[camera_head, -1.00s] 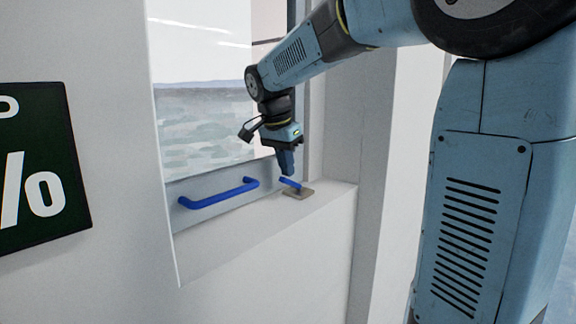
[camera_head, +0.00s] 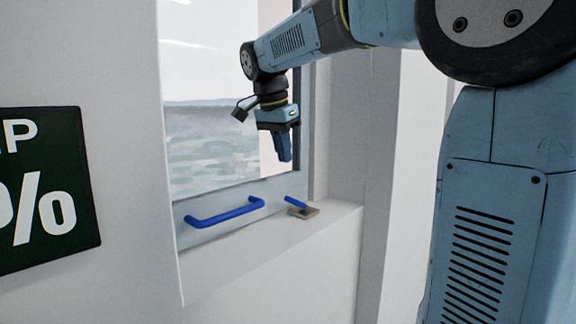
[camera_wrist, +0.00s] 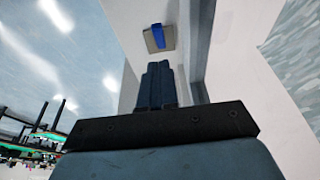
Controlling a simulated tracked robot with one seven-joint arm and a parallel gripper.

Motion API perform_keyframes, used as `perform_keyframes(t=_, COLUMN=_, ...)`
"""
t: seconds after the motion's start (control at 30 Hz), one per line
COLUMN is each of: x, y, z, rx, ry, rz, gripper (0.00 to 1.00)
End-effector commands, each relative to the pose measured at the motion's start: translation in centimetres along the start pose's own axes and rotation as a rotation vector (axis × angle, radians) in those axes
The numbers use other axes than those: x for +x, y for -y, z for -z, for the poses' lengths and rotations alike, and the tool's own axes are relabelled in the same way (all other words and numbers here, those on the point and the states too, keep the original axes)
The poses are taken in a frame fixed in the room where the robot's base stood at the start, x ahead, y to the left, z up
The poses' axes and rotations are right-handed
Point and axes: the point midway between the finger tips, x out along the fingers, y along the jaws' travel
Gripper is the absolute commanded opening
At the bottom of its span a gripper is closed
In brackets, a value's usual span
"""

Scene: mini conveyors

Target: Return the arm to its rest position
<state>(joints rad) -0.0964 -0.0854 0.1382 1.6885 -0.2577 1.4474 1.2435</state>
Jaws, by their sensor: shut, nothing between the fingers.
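My blue arm reaches in from the right in the head view. My gripper (camera_head: 284,152) hangs pointing down in front of the window, above the sill. Its fingers are together and hold nothing. In the wrist view the closed fingers (camera_wrist: 158,84) point toward a small blue lever on a metal plate, apart from it. In the head view the blue lever (camera_head: 295,202) and its plate (camera_head: 304,212) sit on the sill, below and slightly right of my gripper, with a clear gap between.
A blue bar handle (camera_head: 222,214) is on the window's lower frame, left of the lever. The window pane (camera_head: 215,135) stands behind my gripper. A dark green sign (camera_head: 45,190) hangs on the white wall at left. The sill (camera_head: 260,245) is otherwise bare.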

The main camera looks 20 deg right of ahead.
Motion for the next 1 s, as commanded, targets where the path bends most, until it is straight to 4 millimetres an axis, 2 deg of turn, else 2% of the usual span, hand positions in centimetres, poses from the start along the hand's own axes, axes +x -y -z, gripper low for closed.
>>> perform_keyframes(t=0.17, x=-0.2, y=-1.2, z=-0.2, rx=-0.036, ry=0.001, rz=0.015, gripper=0.0)
perform_keyframes(t=0.37, x=1.2, y=-5.9, z=-2.0, rx=-0.214, ry=-0.001, rz=0.085, gripper=0.0)
perform_keyframes(t=0.57, x=3.6, y=-11.2, z=-4.5, rx=-0.423, ry=-0.024, rz=0.173, gripper=0.0)
perform_keyframes(t=0.8, x=7.5, y=-16.9, z=-7.9, rx=-0.661, ry=-0.083, rz=0.277, gripper=0.0)
perform_keyframes(t=1.0, x=10.7, y=-20.5, z=-10.6, rx=-0.823, ry=-0.149, rz=0.344, gripper=0.0)
